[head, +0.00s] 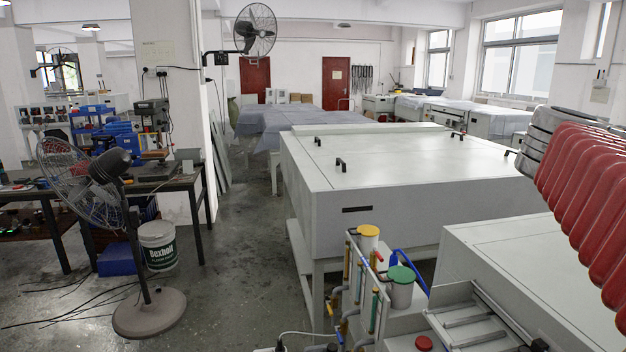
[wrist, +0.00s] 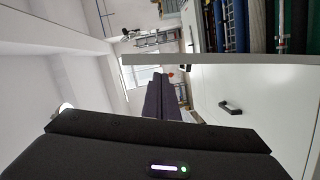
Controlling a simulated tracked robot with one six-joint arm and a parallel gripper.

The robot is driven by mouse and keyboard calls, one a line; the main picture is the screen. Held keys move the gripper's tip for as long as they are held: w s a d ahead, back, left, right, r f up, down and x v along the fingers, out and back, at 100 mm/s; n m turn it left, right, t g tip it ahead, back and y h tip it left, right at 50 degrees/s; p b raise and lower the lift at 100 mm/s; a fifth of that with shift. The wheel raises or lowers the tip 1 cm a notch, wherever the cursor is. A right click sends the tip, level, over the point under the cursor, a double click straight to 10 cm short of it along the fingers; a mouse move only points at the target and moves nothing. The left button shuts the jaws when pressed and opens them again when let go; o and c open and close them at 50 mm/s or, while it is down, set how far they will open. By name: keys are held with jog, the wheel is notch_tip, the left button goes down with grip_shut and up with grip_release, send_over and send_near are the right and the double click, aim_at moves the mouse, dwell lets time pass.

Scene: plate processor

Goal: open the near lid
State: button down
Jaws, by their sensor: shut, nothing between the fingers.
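The plate processor (head: 375,225) is a long white-grey machine in the middle of the head view. Its flat top lids (head: 400,165) look shut. A black handle (head: 341,164) stands on the near part of the top, and another handle (head: 317,141) stands farther back. In the wrist view, a black handle (wrist: 231,107) sits on a white panel (wrist: 265,90); I cannot tell which lid this is. My gripper (wrist: 161,78) is shut and empty, with its dark fingers side by side. It is left of that handle and apart from it. The head view does not show my gripper.
A yellow-capped container (head: 368,240) and a green-capped container (head: 401,287) stand with pipes before the processor. A lower white cabinet (head: 535,270) is at the right. A standing fan (head: 95,185) and a white bucket (head: 158,247) are left. Floor (head: 235,260) between is clear.

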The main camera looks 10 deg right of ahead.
jog(key=w+a+f+n+t+y, duration=0.1)
jog(key=w+a+f+t+y, duration=0.15)
jog(key=a+f, duration=0.4)
jog(key=w+a+f+n+t+y, duration=0.1)
jog(key=a+f+y, duration=0.2)
jog(key=f, duration=0.7)
jog(key=w+a+f+n+t+y, duration=0.1)
jog(key=w+a+f+t+y, duration=0.15)
jog(key=a+f, duration=0.45)
jog(key=s+a+f+n+t+y, duration=0.1)
jog(key=a+f+y, duration=0.3)
jog(key=a, duration=0.8)
jog(key=s+a+f+n+t+y, duration=0.1)
jog(key=a+f+y, duration=0.3)
jog(key=a+f, duration=0.5)
jog(key=a, duration=0.3)
jog(key=shift+s+a, duration=0.3)
jog(key=shift+s, duration=0.1)
jog(key=c, duration=2.5)
grip_release()
jog(key=o, duration=0.7)
jog(key=shift+o, duration=0.2)
jog(key=shift+d, duration=0.15)
